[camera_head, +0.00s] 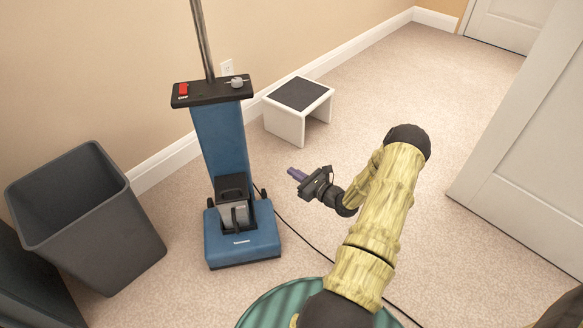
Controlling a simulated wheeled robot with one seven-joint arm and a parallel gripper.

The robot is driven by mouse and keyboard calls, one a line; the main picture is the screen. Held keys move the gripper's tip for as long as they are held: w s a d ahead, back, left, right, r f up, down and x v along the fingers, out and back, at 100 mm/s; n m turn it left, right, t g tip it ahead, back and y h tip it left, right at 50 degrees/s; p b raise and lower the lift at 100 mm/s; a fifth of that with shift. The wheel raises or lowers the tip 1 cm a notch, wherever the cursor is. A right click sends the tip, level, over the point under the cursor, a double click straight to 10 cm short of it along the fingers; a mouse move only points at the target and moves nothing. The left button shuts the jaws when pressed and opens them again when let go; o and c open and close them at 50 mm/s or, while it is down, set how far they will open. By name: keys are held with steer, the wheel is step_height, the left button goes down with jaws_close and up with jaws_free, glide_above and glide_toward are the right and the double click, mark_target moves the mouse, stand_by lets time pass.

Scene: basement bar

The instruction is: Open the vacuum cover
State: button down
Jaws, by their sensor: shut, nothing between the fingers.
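A blue upright vacuum (222,150) stands on the carpet left of centre, with a metal pole rising from its black top panel. A dark cover with a grey part (235,206) sits low on its front, just above the blue base (242,243). I cannot tell from here how the cover is hinged. My gripper (292,173) is to the right of the vacuum, apart from it and holding nothing. Its purple fingertips are together and point left toward the vacuum body.
A dark grey bin (75,200) stands left of the vacuum. A white step stool (297,108) with a black top is behind, near the wall. A black cord (300,236) runs over the carpet. A white door (530,140) is at right. Carpet between is clear.

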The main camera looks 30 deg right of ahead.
steer(key=shift+a, duration=0.1)
steer(key=s+a+r+n+g+y+p, duration=0.35)
steer(key=a+r+n+g, duration=0.4)
steer(key=a, duration=0.35)
steer(key=s+a+r+n+g+y+p, duration=0.2)
steer(key=s+a+r+n+g+p, duration=0.25)
steer(key=a+r+n+g, duration=0.4)
steer(key=s+a+r+n+t+h+p, duration=0.1)
steer(key=s+r+n+h+p, duration=0.3)
steer(key=r+n, duration=0.4)
steer(key=s+a+r+n+t+h+p, duration=0.1)
steer(key=s+a+r+n+h+p, duration=0.2)
steer(key=r, duration=0.9)
steer(key=s+n+h+p, duration=0.1)
steer(key=s+n+h, duration=0.2)
steer(key=s+n, duration=0.1)
steer(key=shift+s+r+n, duration=0.15)
steer(key=shift+r+n, duration=0.05)
steer(key=shift+n, duration=0.6)
steer(key=shift+h, duration=0.25)
